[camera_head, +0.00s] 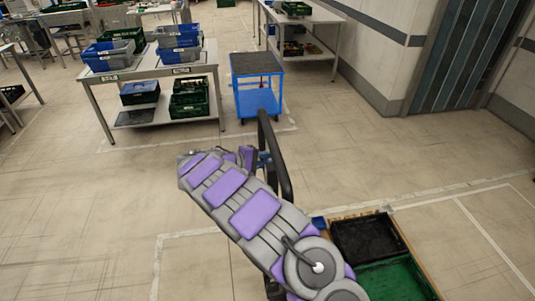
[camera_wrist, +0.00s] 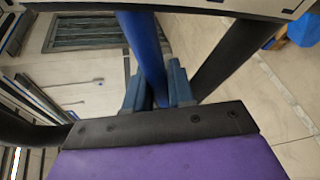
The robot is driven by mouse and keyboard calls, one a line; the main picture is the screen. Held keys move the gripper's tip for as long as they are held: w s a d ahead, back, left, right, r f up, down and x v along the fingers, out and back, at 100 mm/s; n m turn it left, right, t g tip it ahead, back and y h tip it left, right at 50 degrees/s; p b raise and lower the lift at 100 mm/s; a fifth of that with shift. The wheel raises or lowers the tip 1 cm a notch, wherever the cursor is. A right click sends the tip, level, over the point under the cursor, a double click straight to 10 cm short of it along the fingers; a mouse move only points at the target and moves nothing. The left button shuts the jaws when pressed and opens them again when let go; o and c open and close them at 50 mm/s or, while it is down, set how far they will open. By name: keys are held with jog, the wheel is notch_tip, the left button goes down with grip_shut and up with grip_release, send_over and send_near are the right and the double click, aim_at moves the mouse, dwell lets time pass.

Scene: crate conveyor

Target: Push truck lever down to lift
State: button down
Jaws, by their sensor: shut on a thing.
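The truck's black loop handle (camera_head: 276,150) stands upright in the head view, in front of my arm's far end. My gripper (camera_wrist: 155,95) shows in the wrist view with its two blue-grey fingers closed around a blue bar (camera_wrist: 146,48). This bar looks like the truck's lever or its shaft; I cannot tell which. Black handle tubes (camera_wrist: 238,55) run on both sides of it. In the head view my arm mostly hides the gripper and the lower part of the truck.
A pallet with a black crate (camera_head: 366,238) and a green crate (camera_head: 398,280) lies at the lower right. A blue cart (camera_head: 257,98) stands beyond the handle. A table (camera_head: 150,74) with blue and green crates is behind left. The floor at left and right is clear.

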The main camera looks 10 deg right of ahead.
jog(key=shift+a, duration=0.1)
jog(key=c, duration=1.1)
grip_release()
jog(key=shift+f, duration=0.1)
jog(key=shift+o, duration=0.2)
jog(key=shift+a, duration=0.15)
jog(key=p+v, duration=0.2)
jog(key=v, duration=1.5)
jog(key=shift+a, duration=0.15)
